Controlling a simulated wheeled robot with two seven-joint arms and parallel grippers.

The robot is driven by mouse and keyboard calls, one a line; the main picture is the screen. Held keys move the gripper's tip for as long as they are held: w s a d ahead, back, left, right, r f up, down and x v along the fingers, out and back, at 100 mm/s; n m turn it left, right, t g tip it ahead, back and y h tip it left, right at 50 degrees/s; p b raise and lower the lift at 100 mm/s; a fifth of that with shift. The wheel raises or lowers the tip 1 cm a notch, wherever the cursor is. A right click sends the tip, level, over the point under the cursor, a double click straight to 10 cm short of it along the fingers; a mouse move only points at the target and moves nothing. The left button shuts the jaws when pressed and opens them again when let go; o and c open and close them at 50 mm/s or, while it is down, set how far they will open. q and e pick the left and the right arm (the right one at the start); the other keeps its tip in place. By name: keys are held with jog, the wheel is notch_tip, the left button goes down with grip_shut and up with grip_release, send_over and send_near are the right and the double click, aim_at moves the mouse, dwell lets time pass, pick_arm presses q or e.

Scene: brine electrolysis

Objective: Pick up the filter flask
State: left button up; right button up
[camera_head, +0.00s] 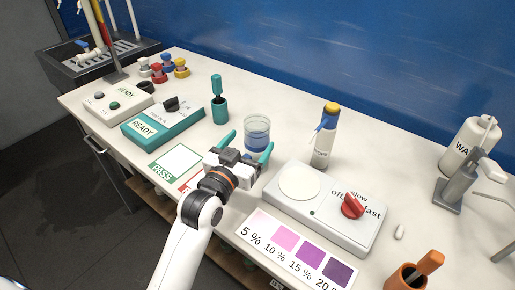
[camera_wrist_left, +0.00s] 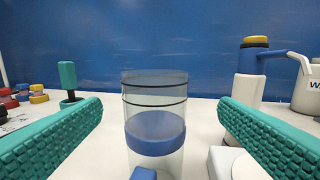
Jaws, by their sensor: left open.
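A clear glass vessel with a blue band (camera_head: 257,140), which I take to be the filter flask, stands upright on the white table near the middle. In the left wrist view the vessel (camera_wrist_left: 155,130) is centred between the fingers, with dark rings near its top and a small blue piece at its front foot. My left gripper (camera_head: 247,146) is open, its teal fingers pointing at the vessel from the near side, one towards each side of it. I see no finger contact. My right gripper is not in view.
A bottle with a yellow cap (camera_head: 325,138) stands right of the vessel, and a teal holder (camera_head: 220,110) stands to its left. A white device with a red knob (camera_head: 283,208) lies close on the right. A teal READY box (camera_head: 150,130) is at the left.

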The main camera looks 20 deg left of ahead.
aim_at(260, 127)
pick_arm(q)
jog(key=w, duration=0.7)
jog(key=shift+w+d+f+p, duration=0.25)
jog(key=shift+w+d+p, duration=0.05)
jog(key=shift+p, duration=0.1)
jog(key=shift+s, duration=0.1)
jog(key=c, duration=1.6)
jog(key=shift+r, duration=0.1)
jog(key=shift+c, duration=0.3)
